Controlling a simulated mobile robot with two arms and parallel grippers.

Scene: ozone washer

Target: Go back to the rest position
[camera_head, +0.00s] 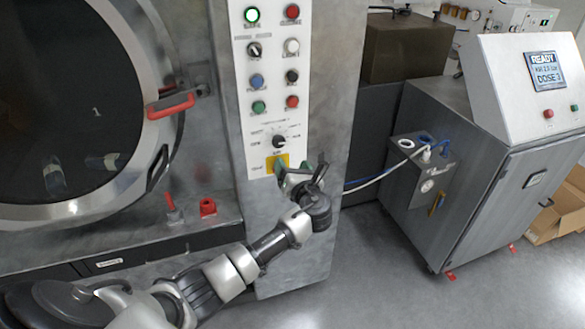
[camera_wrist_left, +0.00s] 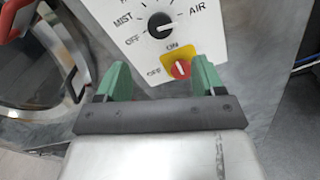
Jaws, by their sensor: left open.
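My left gripper (camera_head: 298,170) is in front of the lower end of the white control panel (camera_head: 270,65) on the washer. A red knob on a yellow plate (camera_wrist_left: 181,69), marked ON and OFF, lies just ahead between the fingertips; the yellow plate also shows in the head view (camera_head: 268,165). I cannot tell whether the fingers touch the panel. My right gripper is not in view.
The washer's round door (camera_head: 72,205) with a red handle (camera_head: 170,105) is at the left. A grey dosing cabinet (camera_head: 465,200) with a lit screen (camera_head: 546,70) stands at the right, with hoses running to it. Open grey floor (camera_head: 380,280) lies in front.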

